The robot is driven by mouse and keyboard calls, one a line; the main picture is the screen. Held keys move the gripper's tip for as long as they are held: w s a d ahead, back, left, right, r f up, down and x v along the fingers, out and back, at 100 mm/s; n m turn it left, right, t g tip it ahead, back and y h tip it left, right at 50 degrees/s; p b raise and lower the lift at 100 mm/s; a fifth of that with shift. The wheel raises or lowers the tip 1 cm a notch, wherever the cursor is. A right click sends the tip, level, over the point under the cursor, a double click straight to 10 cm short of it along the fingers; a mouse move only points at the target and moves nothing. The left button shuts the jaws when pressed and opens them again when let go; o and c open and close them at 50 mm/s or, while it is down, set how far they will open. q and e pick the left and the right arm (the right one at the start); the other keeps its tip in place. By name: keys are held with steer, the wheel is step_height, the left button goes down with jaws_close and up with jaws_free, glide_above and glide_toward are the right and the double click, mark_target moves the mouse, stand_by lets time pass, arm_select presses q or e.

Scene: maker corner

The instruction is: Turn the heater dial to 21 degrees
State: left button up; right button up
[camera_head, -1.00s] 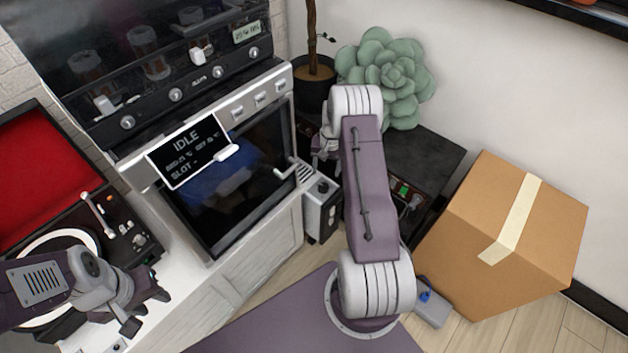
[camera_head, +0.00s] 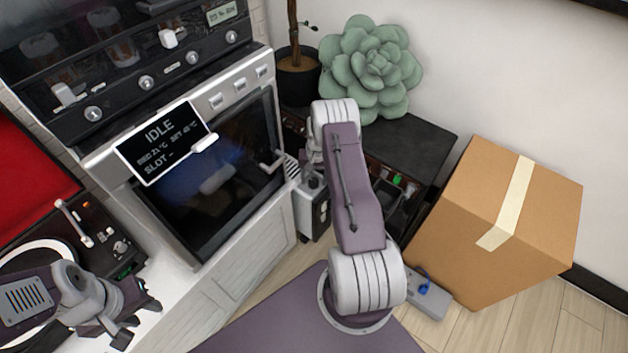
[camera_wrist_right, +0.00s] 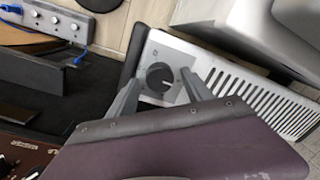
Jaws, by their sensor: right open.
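The heater is a pale box with a slotted vented top. In the head view it (camera_head: 312,214) stands on the floor beside the oven cabinet, partly hidden by my right arm. In the right wrist view the heater (camera_wrist_right: 243,97) shows its round black dial (camera_wrist_right: 160,76) on a grey panel; the dial's setting is too small to read. My right gripper (camera_wrist_right: 160,80) is open, its two fingers on either side of the dial in that view; I cannot tell whether they touch it. My left gripper (camera_head: 141,322) is open and empty at the lower left, near the turntable.
An oven (camera_head: 215,185) with an IDLE display (camera_head: 160,142) stands left of the heater. A black cabinet (camera_head: 425,150) with a green succulent (camera_head: 371,66) is behind my right arm. A cardboard box (camera_head: 485,235) stands right, with a grey device (camera_head: 428,298) on the floor.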

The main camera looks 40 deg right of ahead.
jaws_close()
steer(key=shift+r, duration=0.1)
